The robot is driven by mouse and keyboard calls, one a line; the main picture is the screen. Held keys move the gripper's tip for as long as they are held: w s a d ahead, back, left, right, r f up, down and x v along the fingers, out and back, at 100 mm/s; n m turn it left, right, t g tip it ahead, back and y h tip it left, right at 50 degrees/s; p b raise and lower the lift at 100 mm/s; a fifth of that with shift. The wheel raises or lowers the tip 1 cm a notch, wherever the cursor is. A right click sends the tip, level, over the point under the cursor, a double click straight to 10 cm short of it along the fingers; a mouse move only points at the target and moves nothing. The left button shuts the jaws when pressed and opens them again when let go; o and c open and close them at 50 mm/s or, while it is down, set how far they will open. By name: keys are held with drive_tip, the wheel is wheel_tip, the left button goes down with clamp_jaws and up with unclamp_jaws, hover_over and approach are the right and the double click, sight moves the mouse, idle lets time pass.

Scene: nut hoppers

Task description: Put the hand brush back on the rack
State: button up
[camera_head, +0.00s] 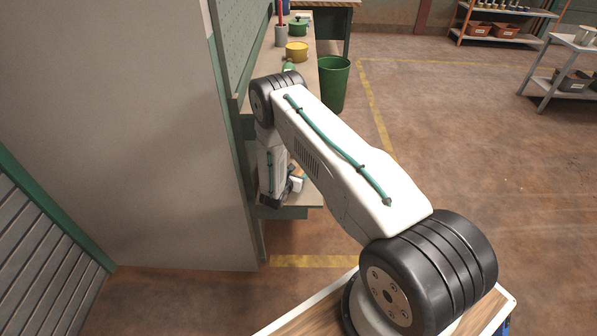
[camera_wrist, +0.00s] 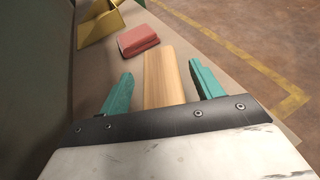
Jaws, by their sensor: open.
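In the wrist view my gripper (camera_wrist: 161,70) is open, with its two teal fingers apart. A flat, pale wooden piece (camera_wrist: 165,80) lies between the fingers, with a gap on each side. It looks like the handle of the hand brush, but no bristles show and its near end is hidden by my gripper. In the head view my forearm hangs down at the bench end, and the brush cannot be made out clearly. I cannot pick out the rack for certain in either view.
A red block (camera_wrist: 138,40) lies just beyond the wooden piece, with a yellow angular object (camera_wrist: 100,22) behind it. On the bench stand a yellow pot (camera_head: 297,52) and a green pot (camera_head: 298,28). A pegboard (camera_head: 235,45) rises at left; a green bin (camera_head: 332,84) stands at right.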

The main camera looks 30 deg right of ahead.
drive_tip(key=v, duration=0.9)
drive_tip(key=shift+s+a+r, duration=0.1)
drive_tip(key=shift+s+a, duration=0.05)
drive_tip(key=s+g, duration=0.1)
drive_tip(key=s, duration=0.1)
drive_tip(key=s+d+m+g+h, duration=0.1)
drive_tip(key=s, duration=0.1)
drive_tip(key=shift+d+f, duration=0.2)
drive_tip(key=shift+d, duration=0.05)
drive_tip(key=s+r+m+g+y, duration=0.1)
drive_tip(key=s+r+m+g, duration=0.5)
drive_tip(key=r, duration=0.6)
drive_tip(key=s+r+m+g+y, duration=0.1)
drive_tip(key=s+r+m+g, duration=0.55)
drive_tip(key=r, duration=0.65)
drive_tip(key=s+a+r+m+t+y, duration=0.4)
drive_tip(key=s+a+r, duration=0.3)
drive_tip(key=s+r, duration=0.4)
drive_tip(key=s+a+r+m+t+y, duration=0.3)
drive_tip(key=s+a+r+m+y, duration=0.4)
drive_tip(key=s+r, duration=0.4)
wheel_tip(320, 180, up, 4)
drive_tip(key=shift+s+a+f+t, duration=0.1)
drive_tip(key=shift+s+a+t, duration=0.1)
drive_tip(key=shift+t, duration=0.15)
